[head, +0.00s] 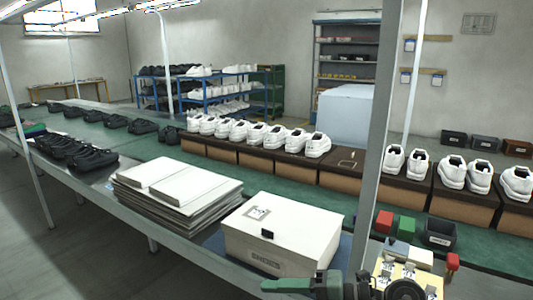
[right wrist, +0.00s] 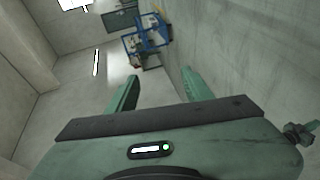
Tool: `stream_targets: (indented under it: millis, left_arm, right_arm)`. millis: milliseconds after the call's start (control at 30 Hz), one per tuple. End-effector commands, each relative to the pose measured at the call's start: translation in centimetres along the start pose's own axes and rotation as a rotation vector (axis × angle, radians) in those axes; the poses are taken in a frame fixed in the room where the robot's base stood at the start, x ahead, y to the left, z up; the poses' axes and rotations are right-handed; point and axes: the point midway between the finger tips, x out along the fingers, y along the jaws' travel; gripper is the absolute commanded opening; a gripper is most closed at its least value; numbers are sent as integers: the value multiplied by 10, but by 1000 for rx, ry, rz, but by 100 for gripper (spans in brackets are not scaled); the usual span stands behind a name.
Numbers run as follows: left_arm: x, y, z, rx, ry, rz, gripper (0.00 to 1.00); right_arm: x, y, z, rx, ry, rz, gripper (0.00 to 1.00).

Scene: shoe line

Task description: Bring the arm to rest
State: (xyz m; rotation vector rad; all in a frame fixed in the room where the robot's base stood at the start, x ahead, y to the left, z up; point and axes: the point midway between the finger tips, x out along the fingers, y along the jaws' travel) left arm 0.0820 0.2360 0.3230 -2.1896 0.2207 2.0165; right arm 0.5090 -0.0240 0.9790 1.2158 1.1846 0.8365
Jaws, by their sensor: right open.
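My right gripper (head: 288,286) shows at the bottom of the head view, in front of the white box (head: 280,237), with its green fingers pointing left. I cannot tell from the head view whether it touches the box. In the right wrist view the two green fingers of the gripper (right wrist: 158,90) stand wide apart with nothing between them. Beyond them are bare wall, floor and a distant blue rack (right wrist: 148,36). My left gripper is not in view.
A stack of white boards (head: 180,190) lies left of the box. White shoes (head: 265,135) stand on brown boxes along the green conveyor (head: 150,150). Red and green blocks (head: 405,226) and a dark bin (head: 440,233) sit at right, near a grey post (head: 378,130).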

Motion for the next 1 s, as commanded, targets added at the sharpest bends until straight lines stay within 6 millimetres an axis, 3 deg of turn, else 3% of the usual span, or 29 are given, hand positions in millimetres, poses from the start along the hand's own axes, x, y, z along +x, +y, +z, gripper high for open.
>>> stream_targets:
  millis: [100,167,233,333,467,567,700,800,1000]
  left_arm:
    - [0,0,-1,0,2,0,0]
    - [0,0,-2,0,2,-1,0]
    - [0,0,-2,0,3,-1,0]
    - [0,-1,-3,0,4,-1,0]
    - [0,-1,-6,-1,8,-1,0]
    - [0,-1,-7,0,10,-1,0]
    - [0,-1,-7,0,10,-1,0]
    - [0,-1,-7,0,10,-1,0]
    - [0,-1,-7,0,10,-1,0]
  right_arm:
    - [-2,56,-5,118,-108,366,51]
    - [-16,74,4,199,-195,524,51]
    - [-39,84,19,314,-318,682,51]
    - [-78,72,45,508,-525,849,51]
    - [-127,11,68,812,-830,948,51]
    - [-155,-58,64,1068,-1064,922,51]
    - [-174,-154,23,1401,-1325,763,51]
    - [-178,-202,-15,1582,-1439,618,51]
    - [-177,-255,-87,1825,-1551,353,51]
